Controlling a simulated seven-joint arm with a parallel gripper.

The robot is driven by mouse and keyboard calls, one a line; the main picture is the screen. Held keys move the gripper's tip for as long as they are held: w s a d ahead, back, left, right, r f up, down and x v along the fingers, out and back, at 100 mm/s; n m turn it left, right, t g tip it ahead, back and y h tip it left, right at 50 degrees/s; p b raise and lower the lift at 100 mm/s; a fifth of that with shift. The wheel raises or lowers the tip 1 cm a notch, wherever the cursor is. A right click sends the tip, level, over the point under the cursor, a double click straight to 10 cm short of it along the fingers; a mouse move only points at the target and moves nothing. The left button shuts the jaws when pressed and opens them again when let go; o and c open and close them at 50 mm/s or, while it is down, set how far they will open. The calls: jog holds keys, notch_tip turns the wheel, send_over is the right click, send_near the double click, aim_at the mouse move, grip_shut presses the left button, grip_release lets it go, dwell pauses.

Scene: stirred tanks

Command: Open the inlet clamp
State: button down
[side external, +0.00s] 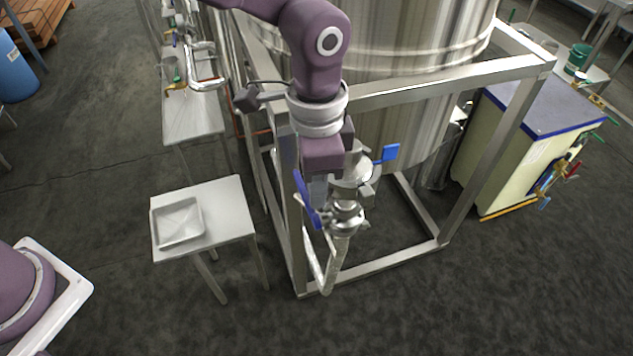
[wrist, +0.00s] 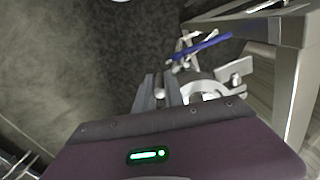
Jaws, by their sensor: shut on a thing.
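The steel inlet clamp (side external: 347,214) sits on the pipe fitting at the front of the tank frame. In the wrist view, a round steel clamp body (wrist: 200,90) with a protruding arm (wrist: 236,73) shows right of my fingers. My gripper (side external: 318,194) points down beside the fitting, close to a blue valve handle (side external: 304,199). In the wrist view, my gripper (wrist: 160,93) is shut on a small steel part at the clamp's left side. My fingers and palm hide much of this part, so its exact shape is unclear.
A second blue handle (side external: 386,154) sticks out to the right. The steel frame (side external: 475,180) surrounds the tank (side external: 410,40). A small table (side external: 228,220) with a shallow tray (side external: 180,222) stands at left. Open floor lies in front.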

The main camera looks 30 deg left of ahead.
jog(key=d+n, duration=1.2)
jog(key=n, duration=0.9)
jog(key=shift+s, duration=0.45)
dwell(1.4)
jog(key=shift+n, duration=0.3)
dwell(0.3)
jog(key=c, duration=1.4)
grip_release()
jog(key=shift+c, duration=0.2)
